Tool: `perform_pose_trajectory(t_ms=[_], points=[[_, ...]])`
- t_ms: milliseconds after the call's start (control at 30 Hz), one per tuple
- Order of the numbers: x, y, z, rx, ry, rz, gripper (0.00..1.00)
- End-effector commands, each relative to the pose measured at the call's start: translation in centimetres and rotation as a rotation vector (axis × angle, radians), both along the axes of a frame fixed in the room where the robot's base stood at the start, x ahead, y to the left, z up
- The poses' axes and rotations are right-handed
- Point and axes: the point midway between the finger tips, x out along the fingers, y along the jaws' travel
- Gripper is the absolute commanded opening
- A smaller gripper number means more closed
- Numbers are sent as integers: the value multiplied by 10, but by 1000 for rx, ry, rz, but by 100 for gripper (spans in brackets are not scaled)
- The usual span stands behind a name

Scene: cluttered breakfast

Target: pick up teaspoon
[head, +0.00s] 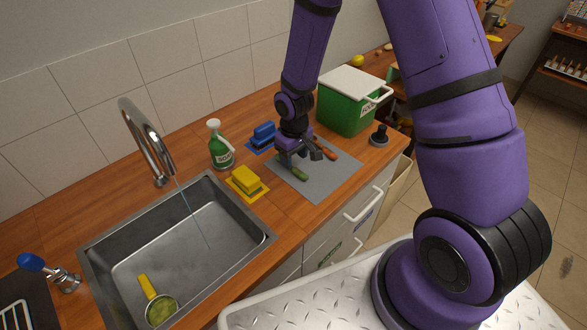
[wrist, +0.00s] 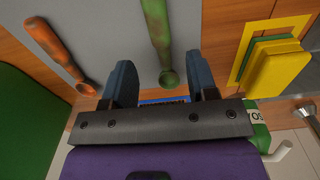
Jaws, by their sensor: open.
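Two spoon-like utensils lie on a grey mat (head: 342,176) on the counter. One has a worn green handle (head: 300,174); in the wrist view this handle (wrist: 156,25) runs down to a small round end between my fingers. The other has an orange handle (head: 327,151); in the wrist view it (wrist: 50,43) lies left of my fingers. I cannot tell which is the teaspoon. My gripper (head: 299,156) is over the mat, open and empty. In the wrist view its fingertips (wrist: 160,62) stand on either side of the green utensil, with gaps between.
A yellow sponge (head: 246,179) and a blue sponge (head: 263,134) lie left of the mat, near a green spray bottle (head: 221,150). A green box (head: 343,108) with a white lid stands behind. A steel sink (head: 179,246) holds a yellow-handled strainer (head: 160,310).

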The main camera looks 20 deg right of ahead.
Motion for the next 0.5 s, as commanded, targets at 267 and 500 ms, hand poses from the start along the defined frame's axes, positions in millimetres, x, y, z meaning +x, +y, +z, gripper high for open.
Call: perform_pose_trajectory(t_ms=[267,500], points=[[-1,2,-32,-1,2,1,53],[-1,2,-35,0,0,0,53]])
